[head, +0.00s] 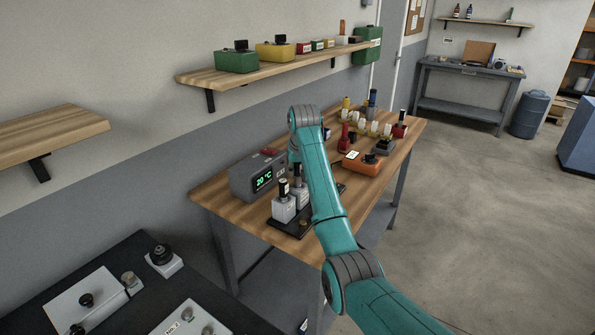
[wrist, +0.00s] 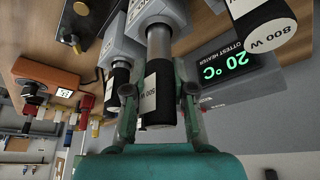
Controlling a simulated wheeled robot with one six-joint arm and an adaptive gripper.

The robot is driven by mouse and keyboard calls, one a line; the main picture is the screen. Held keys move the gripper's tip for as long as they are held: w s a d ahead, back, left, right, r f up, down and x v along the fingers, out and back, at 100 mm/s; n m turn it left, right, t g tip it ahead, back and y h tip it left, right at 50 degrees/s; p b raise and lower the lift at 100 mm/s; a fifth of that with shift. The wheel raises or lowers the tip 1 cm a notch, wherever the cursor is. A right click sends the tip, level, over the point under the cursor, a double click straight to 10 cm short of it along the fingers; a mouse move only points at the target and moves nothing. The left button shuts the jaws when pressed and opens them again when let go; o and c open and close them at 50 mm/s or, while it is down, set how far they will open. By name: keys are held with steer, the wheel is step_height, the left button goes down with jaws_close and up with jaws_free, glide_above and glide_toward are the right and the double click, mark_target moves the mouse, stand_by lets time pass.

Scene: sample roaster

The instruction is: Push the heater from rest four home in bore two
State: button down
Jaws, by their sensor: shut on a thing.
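Another black-handled heater (wrist: 118,78) stands in a grey block to the left. A third, marked 800 W (wrist: 262,35), is close at the upper right. I cannot read bore or rest numbers. In the head view my arm mostly hides the gripper; two grey blocks (head: 284,208) stand on a dark base (head: 291,225).
An orange device (head: 362,165) and several coloured items stand further along the wooden bench (head: 225,197). A shelf (head: 290,66) runs along the wall.

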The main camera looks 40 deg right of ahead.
steer(key=shift+f, duration=0.6)
steer(key=c, duration=1)
jaws_free()
steer(key=shift+o, duration=0.2)
